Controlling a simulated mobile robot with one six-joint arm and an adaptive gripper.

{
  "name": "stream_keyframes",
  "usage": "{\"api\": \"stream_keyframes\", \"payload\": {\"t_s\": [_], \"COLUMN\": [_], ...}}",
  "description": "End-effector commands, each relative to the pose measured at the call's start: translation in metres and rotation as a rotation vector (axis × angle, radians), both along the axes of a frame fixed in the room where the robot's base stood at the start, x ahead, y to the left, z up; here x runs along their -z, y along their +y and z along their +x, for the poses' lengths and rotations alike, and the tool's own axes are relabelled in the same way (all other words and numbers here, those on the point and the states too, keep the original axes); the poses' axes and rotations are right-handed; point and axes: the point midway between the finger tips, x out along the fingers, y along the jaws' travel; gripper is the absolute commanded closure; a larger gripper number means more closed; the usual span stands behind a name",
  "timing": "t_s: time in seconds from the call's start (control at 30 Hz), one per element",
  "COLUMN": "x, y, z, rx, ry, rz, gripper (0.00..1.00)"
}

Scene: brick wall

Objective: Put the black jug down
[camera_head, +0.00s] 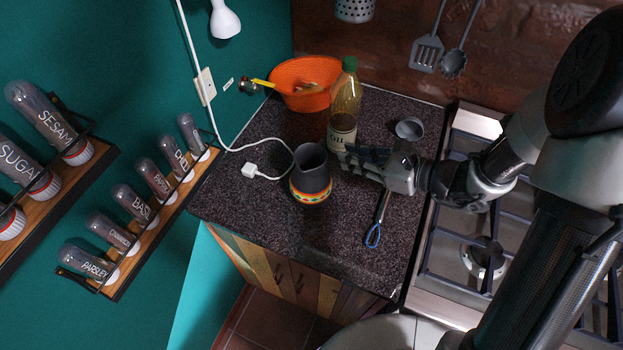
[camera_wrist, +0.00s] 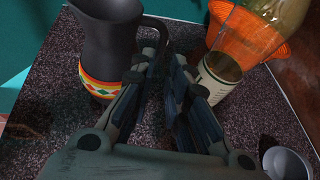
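The black jug (camera_head: 311,172) is upright over the dark speckled counter (camera_head: 262,222), with a red, yellow and green patterned band near its base. In the wrist view the jug (camera_wrist: 104,42) is at the upper left, its handle turned towards my gripper. My gripper (camera_head: 350,160) is to the right of the jug. In the wrist view its fingers (camera_wrist: 163,62) are close together with the lower handle between them, so it looks shut on the handle. I cannot tell whether the jug's base touches the counter.
An oil bottle (camera_head: 345,108) stands just behind my gripper, near an orange bowl (camera_head: 296,101). A small grey cup (camera_head: 409,128) and a blue-ended utensil (camera_head: 375,229) are to the right. A white cable with a plug (camera_head: 250,170) lies left of the jug. The front counter is clear.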

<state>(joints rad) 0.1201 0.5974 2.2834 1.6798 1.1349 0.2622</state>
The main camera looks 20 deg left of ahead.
Motion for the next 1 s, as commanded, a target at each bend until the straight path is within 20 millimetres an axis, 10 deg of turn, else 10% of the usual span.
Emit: {"api": "stream_keyframes", "payload": {"t_s": [0.6, 1.0], "x": [0.020, 0.020], "y": [0.060, 0.061], "z": [0.019, 0.020], "rx": [-0.003, 0.001], "ry": [-0.001, -0.001], "rz": [0.000, 0.000], "gripper": [0.84, 0.94]}}
